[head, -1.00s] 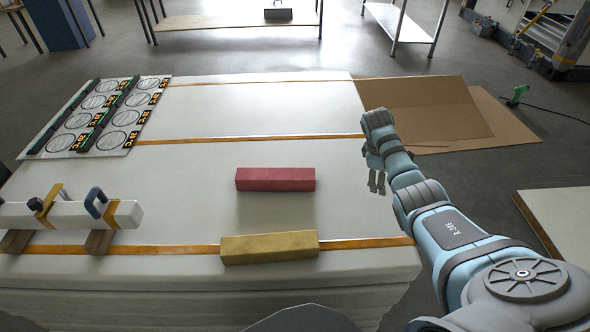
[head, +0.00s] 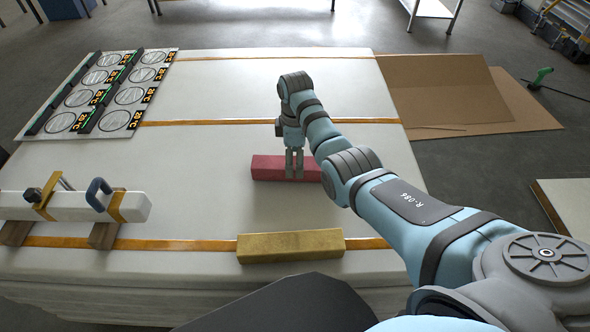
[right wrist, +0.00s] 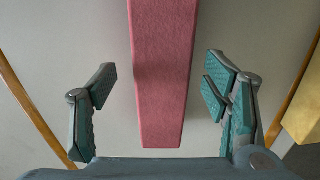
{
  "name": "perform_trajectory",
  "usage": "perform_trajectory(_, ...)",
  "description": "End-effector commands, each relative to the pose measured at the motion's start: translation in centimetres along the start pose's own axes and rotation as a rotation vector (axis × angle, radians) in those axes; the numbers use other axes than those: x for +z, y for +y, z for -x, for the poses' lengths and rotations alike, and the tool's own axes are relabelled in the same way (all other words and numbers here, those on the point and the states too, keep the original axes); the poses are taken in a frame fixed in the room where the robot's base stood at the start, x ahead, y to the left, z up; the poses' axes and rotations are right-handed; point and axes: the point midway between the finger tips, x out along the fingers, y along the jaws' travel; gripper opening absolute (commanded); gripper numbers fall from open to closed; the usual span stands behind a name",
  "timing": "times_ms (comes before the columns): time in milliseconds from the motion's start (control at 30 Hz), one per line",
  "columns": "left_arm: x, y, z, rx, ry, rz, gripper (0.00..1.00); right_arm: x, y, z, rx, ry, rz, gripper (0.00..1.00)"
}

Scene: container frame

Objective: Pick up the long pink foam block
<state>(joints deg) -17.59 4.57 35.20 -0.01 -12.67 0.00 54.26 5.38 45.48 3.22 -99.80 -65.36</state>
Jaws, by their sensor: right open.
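The long pink foam block (head: 267,168) lies flat on the white foam stack in the head view, behind the yellow block. My right gripper (head: 294,172) is over the block from above, hiding part of it, and the arm covers its right end. In the right wrist view the pink block (right wrist: 163,70) runs lengthwise between the two open fingers of the right gripper (right wrist: 160,90). There is a clear gap on each side, and no finger appears to touch it. My left gripper is not in view.
A yellow block (head: 290,246) lies near the front edge; its edge also shows in the right wrist view (right wrist: 303,115). A clamped white beam (head: 75,207) rests at the left. A panel with round pieces (head: 103,93) lies at the back left. Cardboard (head: 440,90) lies at the right.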

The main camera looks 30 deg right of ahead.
Motion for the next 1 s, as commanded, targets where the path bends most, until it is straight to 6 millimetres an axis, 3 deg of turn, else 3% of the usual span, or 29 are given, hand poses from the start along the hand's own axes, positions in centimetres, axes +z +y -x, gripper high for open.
perform_trajectory(33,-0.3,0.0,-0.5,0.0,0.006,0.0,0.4,-0.1,-0.3,-1.3,-0.004,-0.002,0.0,0.69)
perform_trajectory(133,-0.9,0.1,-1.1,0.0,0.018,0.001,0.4,0.1,-0.2,-2.9,-0.002,-0.001,-0.003,0.69)
perform_trajectory(367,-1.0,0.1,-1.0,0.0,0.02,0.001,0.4,0.1,-0.2,-3.1,-0.001,-0.001,-0.003,0.69)
perform_trajectory(633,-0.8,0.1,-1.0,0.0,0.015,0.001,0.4,0.1,-0.2,-3.1,0.0,-0.001,-0.003,0.28)
perform_trajectory(1000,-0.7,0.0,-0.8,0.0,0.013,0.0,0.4,0.1,-0.1,-2.6,0.001,0.0,-0.004,0.26)
